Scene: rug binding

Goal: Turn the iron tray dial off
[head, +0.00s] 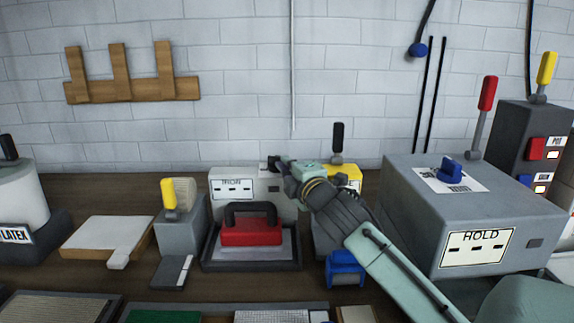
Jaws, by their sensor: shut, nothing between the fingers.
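The iron tray is a grey-rimmed stand (210,262) on the bench, with a pale box labelled IRON (232,198) at its back. A red iron (250,232) with a dark handle rests on it. My gripper (272,163) is at the upper right of the pale box, pointing left, with its dark fingers shut. I cannot tell whether it touches the box. I cannot make out the dial; it may be hidden by my gripper or too small to tell.
A grey HOLD box (410,205) with a blue knob (450,168) stands right of my arm. A yellow-handled lever (169,192) is left of the iron tray. A black-handled lever (338,138) rises behind my arm. A blue piece (345,270) sits below it.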

